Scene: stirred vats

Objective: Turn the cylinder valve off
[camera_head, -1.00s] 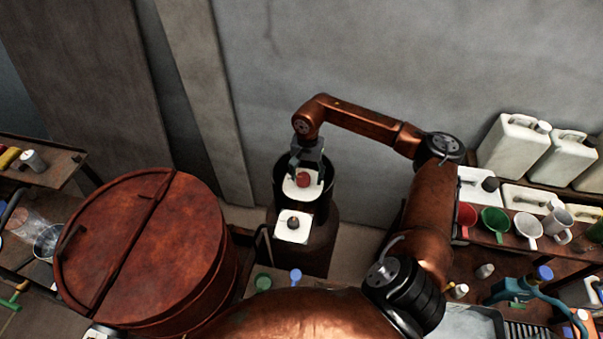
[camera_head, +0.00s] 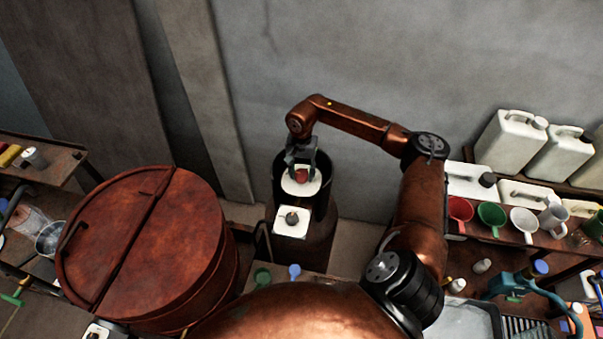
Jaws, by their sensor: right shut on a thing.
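The cylinder valve is a small red knob (camera_head: 301,175) on a white plate (camera_head: 313,187) inside the dark collar (camera_head: 327,205) of a dark cylinder (camera_head: 316,245), near the wall. My right gripper (camera_head: 301,171) reaches down into the collar from above and is shut on the red knob. Its fingers hide part of the knob. The knob's turned angle cannot be told. My left gripper is not in view.
A white plate with a dark knob (camera_head: 292,219) sits just in front of the collar. A large rust-red lidded vat (camera_head: 205,240) stands to the left. Shelves with mugs (camera_head: 491,217) and white canisters (camera_head: 512,140) are at the right.

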